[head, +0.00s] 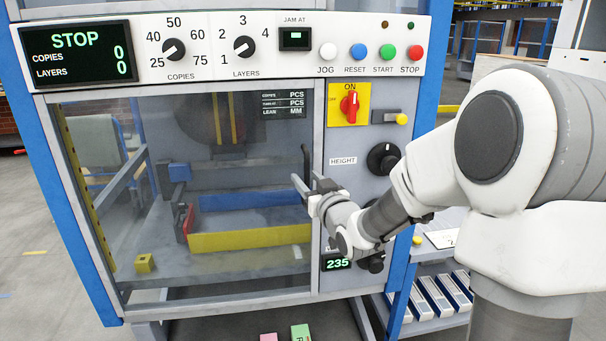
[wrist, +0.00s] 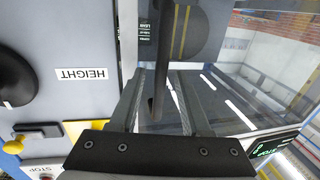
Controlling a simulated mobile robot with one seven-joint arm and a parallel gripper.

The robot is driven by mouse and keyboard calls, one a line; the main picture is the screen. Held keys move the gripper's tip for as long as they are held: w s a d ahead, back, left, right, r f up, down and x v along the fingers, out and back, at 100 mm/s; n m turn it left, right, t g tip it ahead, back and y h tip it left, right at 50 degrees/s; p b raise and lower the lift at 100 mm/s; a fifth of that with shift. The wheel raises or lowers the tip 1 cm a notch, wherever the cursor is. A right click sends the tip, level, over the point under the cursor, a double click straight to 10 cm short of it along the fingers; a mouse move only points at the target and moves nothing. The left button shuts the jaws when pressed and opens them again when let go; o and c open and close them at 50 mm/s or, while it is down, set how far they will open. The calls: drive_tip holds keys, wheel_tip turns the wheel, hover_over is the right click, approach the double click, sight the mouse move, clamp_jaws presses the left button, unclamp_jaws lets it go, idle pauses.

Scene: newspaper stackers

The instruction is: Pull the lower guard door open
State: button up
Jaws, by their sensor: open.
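The lower guard door (head: 210,190) is a clear pane in a grey frame on the front of the machine, and it looks closed. Its dark vertical handle (head: 306,160) is near the door's right edge. My gripper (head: 306,183) is open in front of the lower part of the handle, its fingers to either side in the picture. In the wrist view the dark handle (wrist: 157,108) shows between the two fingers of my gripper (wrist: 159,80), with a gap on each side. I cannot tell how deep the handle sits between them.
The control panel (head: 230,50) runs above the door and reads STOP. A red switch (head: 349,103) and the black height knob (head: 383,158) are right of the door, close to my arm. Behind the pane are a yellow bar (head: 250,238) and a blue bar (head: 250,199).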

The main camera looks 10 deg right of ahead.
drive_tip(key=shift+w, duration=0.3)
drive_tip(key=shift+c, duration=0.2)
clamp_jaws()
idle(1.3)
